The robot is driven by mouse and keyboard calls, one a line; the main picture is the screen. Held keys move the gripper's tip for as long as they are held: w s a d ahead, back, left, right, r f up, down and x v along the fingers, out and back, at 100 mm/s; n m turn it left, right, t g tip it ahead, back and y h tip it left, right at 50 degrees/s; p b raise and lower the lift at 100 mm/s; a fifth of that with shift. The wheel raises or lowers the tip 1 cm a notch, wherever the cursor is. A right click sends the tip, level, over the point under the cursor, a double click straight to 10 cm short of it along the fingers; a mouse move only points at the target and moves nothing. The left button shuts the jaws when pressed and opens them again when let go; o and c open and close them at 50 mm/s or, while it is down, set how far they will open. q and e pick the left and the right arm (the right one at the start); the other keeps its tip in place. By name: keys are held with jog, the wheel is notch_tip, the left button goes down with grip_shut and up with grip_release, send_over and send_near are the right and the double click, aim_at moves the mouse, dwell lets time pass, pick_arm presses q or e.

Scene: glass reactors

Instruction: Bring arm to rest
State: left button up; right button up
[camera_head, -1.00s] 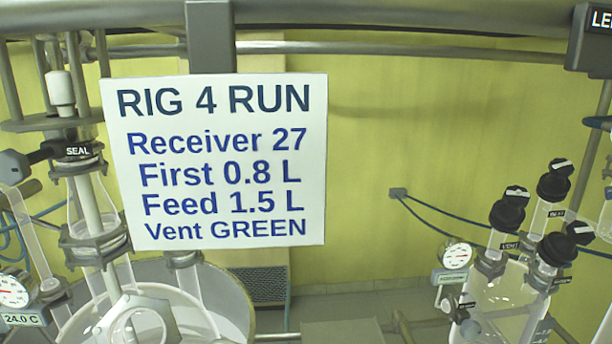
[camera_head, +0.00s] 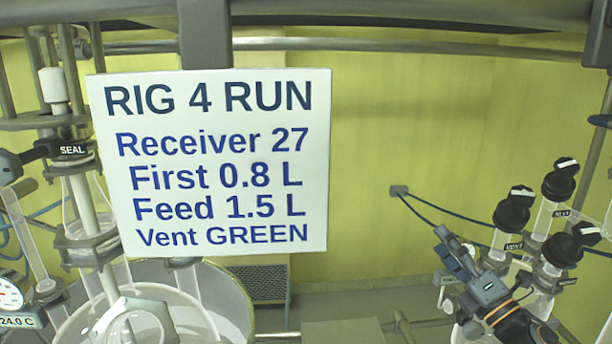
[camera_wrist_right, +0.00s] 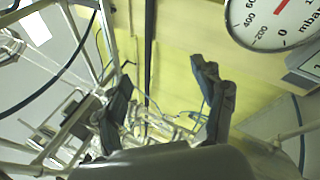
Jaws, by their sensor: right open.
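My right arm comes in from the lower right in the head view. Its right gripper (camera_head: 447,246) points up and left, in front of the glass vessel with black valve caps (camera_head: 512,210). In the right wrist view the two dark fingers of the right gripper (camera_wrist_right: 163,80) stand wide apart with nothing between them. My left gripper is in neither view.
A white sign reading RIG 4 RUN (camera_head: 212,165) hangs at the left centre. Glassware with a SEAL valve (camera_head: 72,150) stands at the far left. A round mbar gauge (camera_wrist_right: 280,15) shows close by in the wrist view.

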jog(key=s+f+m+g+h, duration=0.45)
jog(key=s+f+m, duration=0.25)
jog(key=f+m, duration=0.4)
jog(key=s+f+m+g+h, duration=0.3)
jog(key=s+f+m+h, duration=0.5)
jog(key=f, duration=0.5)
jog(key=s+a+f+m+g+y, duration=0.1)
jog(key=s+a+f+m+g, duration=0.15)
jog(key=s, duration=0.45)
jog(key=s+a+f+m+g+y, duration=0.1)
jog(key=s+a+f+m+g, duration=0.2)
jog(key=s, duration=0.4)
jog(key=s+a+f+m+g+y, duration=0.1)
jog(key=s+f+m+g+y, duration=0.2)
jog(key=s, duration=0.4)
jog(key=s+f+g+h+b, duration=0.2)
jog(key=f+b, duration=0.7)
jog(key=f, duration=2.9)
jog(key=s+d+f+b, duration=0.1)
jog(key=s+f+b, duration=0.1)
jog(key=s+f, duration=0.6)
jog(key=s+d+f+n+g+b, duration=0.1)
jog(key=s+f+b, duration=0.2)
jog(key=s+f, duration=0.6)
notch_tip(320, 180, down, 2)
jog(key=shift+d+f, duration=0.1)
jog(key=shift+d, duration=0.3)
